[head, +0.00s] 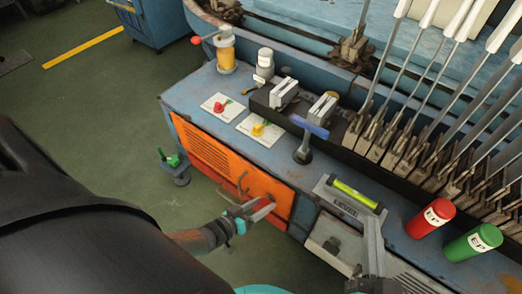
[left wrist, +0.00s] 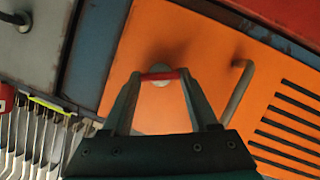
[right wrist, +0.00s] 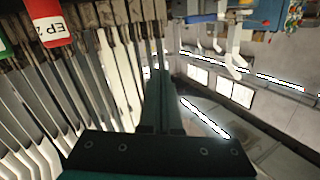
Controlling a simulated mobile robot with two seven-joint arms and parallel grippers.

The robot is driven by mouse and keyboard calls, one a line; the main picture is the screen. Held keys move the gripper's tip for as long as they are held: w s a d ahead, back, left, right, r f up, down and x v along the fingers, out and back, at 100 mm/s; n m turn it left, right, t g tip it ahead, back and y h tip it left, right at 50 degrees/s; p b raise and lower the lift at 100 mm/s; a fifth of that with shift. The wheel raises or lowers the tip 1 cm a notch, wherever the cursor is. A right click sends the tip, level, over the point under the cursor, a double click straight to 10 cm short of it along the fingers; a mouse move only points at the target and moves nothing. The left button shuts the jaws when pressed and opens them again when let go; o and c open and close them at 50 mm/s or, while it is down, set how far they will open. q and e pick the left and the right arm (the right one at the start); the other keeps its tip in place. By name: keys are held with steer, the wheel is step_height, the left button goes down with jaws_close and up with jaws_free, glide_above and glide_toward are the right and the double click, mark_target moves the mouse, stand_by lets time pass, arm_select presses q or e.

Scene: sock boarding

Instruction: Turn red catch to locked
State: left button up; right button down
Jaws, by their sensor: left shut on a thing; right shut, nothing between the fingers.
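The red catch (left wrist: 162,75) is a small red bar on a round pale boss on the orange door (left wrist: 190,45). In the left wrist view it lies level across the picture. My left gripper (left wrist: 158,78) is shut on it, one finger at each end. In the head view the catch (head: 266,208) is partly hidden by my left gripper (head: 255,211), and its exact angle is hard to tell. My right gripper (head: 372,222) is shut and empty above the bench front; its closed fingers also show in the right wrist view (right wrist: 160,75).
A bent handle (left wrist: 238,90) sticks out beside the catch. A level (head: 355,195), a red can (head: 430,218) and a green can (head: 473,242) are near my right gripper. A rack of upright boards (head: 440,90) lines the bench back. Two cards with knobs lie on the bench (head: 205,85).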

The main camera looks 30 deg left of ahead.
arm_select(q)
steer(key=shift+c, duration=1.3)
steer(key=shift+r+m, duration=0.1)
steer(key=shift+m, duration=0.2)
steer(key=shift+d+m+y+p, duration=0.15)
steer(key=shift+m+y+p, duration=0.35)
steer(key=shift+y+p, duration=0.1)
steer(key=shift+m+y, duration=0.7)
steer(key=shift+m, duration=0.3)
arm_select(e)
steer(key=shift+w+d+f+n+g+h, duration=0.15)
steer(key=shift+w+d+f+g+h, duration=0.2)
steer(key=shift+g, duration=0.35)
steer(key=shift+w+d+f+n+g+h, duration=0.2)
steer(key=shift+d+f+g, duration=0.15)
steer(key=shift+f+g, duration=0.3)
steer(key=shift+r, duration=0.1)
arm_select(q)
steer(key=o, duration=1.4)
steer(key=shift+s+p, duration=0.15)
steer(key=shift+p, duration=0.15)
arm_select(e)
steer(key=shift+g, duration=0.25)
